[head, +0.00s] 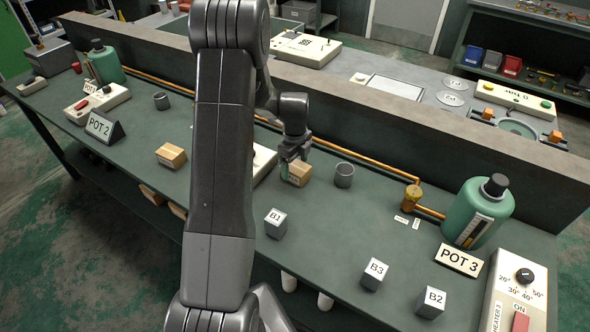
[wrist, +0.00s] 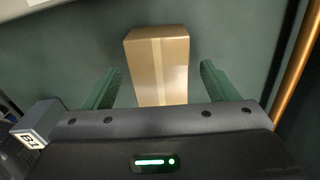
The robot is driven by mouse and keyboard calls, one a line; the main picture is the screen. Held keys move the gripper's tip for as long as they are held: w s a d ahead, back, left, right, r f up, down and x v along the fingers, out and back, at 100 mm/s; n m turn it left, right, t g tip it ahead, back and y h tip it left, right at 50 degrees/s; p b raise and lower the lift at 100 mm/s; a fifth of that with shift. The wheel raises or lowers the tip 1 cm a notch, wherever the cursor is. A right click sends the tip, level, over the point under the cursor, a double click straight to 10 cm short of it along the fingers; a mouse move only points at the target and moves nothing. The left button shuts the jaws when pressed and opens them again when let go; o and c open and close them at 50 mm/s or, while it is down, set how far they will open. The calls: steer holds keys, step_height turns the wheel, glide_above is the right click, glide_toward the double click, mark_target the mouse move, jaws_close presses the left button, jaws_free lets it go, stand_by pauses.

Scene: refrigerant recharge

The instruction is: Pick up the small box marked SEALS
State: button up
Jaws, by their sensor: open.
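A small brown cardboard box (head: 298,174) stands on the green bench right under my gripper (head: 292,153). Its front label is too small to read. In the wrist view the same box (wrist: 157,62) with a pale tape stripe lies between my two green fingers, which are open with a gap on each side. I cannot tell how far the fingers reach down beside it. A second cardboard box (head: 171,155) stands further left, its label also unreadable, so I cannot tell which one is marked SEALS.
A dark grey cup (head: 344,175) stands close to the right of the box. Cube B1 (head: 276,223) is in front, with B3 (head: 374,274) and B2 (head: 431,302) further right. A copper pipe (head: 360,163) runs behind along the low wall (head: 420,140).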

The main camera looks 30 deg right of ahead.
steer(key=shift+s+f, duration=0.1)
steer(key=shift+f, duration=1.1)
steer(key=c, duration=1.1)
steer(key=shift+r, duration=0.1)
